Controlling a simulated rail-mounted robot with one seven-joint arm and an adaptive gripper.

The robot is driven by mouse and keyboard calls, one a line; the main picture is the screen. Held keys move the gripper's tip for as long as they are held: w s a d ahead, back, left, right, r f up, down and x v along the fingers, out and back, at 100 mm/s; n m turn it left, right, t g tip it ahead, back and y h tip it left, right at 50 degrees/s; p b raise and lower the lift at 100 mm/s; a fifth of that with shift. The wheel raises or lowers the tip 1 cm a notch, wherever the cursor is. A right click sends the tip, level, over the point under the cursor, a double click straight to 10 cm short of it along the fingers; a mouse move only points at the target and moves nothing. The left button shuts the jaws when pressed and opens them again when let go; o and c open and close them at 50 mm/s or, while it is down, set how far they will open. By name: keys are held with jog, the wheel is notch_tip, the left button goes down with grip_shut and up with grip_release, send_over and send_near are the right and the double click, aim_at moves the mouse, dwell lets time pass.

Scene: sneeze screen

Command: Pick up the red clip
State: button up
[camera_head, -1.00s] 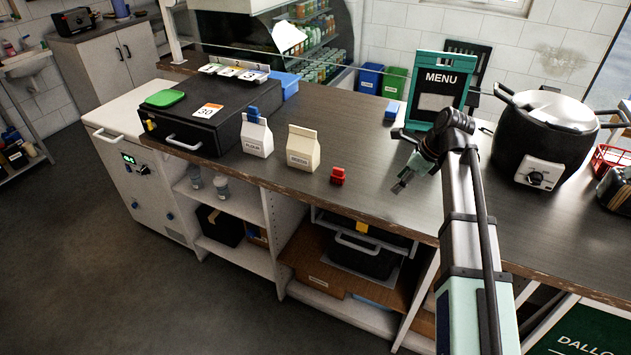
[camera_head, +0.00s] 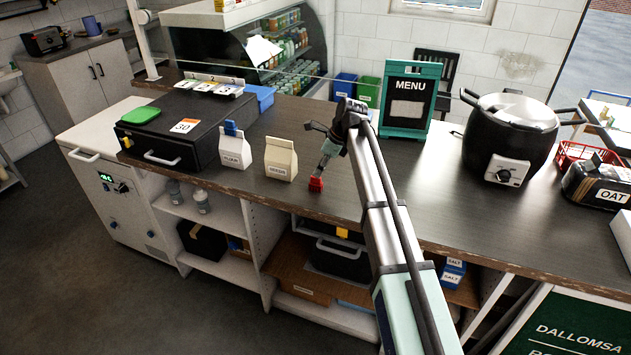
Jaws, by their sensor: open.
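The red clip (camera_head: 315,185) stands on the dark counter near its front edge, to the right of the white carton with a plain top. My gripper (camera_head: 318,174) is open and points down at the clip from just above it. The fingertips are at or very near the clip's top; the view is too small to tell whether they touch it or straddle it. My arm comes in from the lower right.
Two cartons, one with a blue clip (camera_head: 231,128) and one plain (camera_head: 280,160), stand left of the red clip. A black case (camera_head: 172,135) lies beyond them. A MENU stand (camera_head: 408,95) and a black cooker (camera_head: 510,135) stand to the right.

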aim_at(313, 182)
jog(key=shift+p+x, duration=1.45)
jog(key=shift+x, duration=2.5)
jog(key=c, duration=1)
